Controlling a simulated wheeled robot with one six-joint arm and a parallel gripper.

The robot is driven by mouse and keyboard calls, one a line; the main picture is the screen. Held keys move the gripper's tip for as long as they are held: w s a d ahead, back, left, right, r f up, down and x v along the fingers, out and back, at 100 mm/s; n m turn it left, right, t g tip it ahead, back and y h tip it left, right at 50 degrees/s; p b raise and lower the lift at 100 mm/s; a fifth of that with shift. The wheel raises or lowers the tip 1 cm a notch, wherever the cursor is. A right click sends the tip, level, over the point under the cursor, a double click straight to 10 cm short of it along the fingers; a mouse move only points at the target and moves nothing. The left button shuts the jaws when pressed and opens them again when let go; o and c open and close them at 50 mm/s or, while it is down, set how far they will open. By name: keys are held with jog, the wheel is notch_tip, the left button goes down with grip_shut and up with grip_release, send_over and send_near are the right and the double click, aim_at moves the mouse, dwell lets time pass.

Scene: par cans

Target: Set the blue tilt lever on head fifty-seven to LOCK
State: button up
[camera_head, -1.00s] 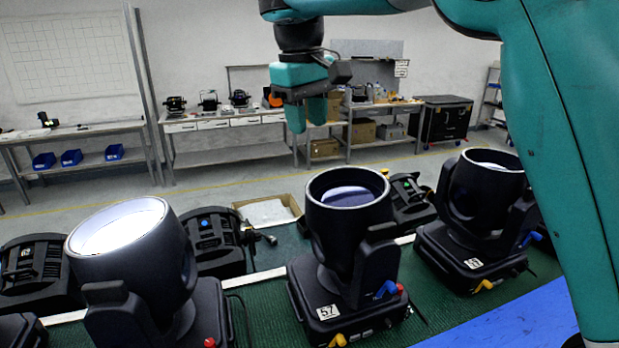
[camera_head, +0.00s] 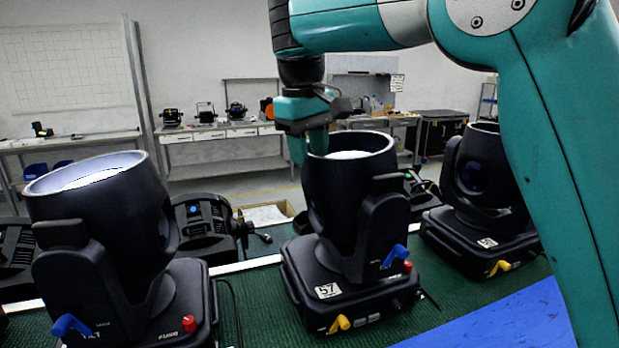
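Head fifty-seven (camera_head: 350,205) is the black moving-head light in the middle, with its "57" label (camera_head: 327,291) on the base front. Its blue tilt lever (camera_head: 395,256) is on the lower right of the yoke, slanting up to the right, beside a red knob (camera_head: 408,267). The lever's markings are too small to read. A yellow lever (camera_head: 340,324) is at the base front. My gripper (camera_head: 308,147) points down at the head's upper left rim in the picture, well above and left of the blue lever. It appears empty; its finger gap is unclear.
Similar heads stand at left (camera_head: 105,235) and right (camera_head: 485,190), close to head fifty-seven. The left one has its own blue lever (camera_head: 70,325). A green mat (camera_head: 255,300) lies beneath, with a blue strip (camera_head: 500,318) at front right. Workbenches stand behind.

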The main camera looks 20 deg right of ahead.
jog(key=shift+d+f+b, duration=0.1)
jog(key=shift+f+b, duration=0.3)
jog(key=shift+f, duration=0.5)
grip_shut()
jog(key=shift+d+r+p, duration=0.4)
jog(key=shift+r+p, duration=0.3)
jog(key=shift+p, duration=0.25)
jog(key=shift+d+r+p, duration=0.15)
jog(key=shift+d+p, duration=0.05)
jog(key=shift+p, duration=0.1)
jog(key=shift+d, duration=0.15)
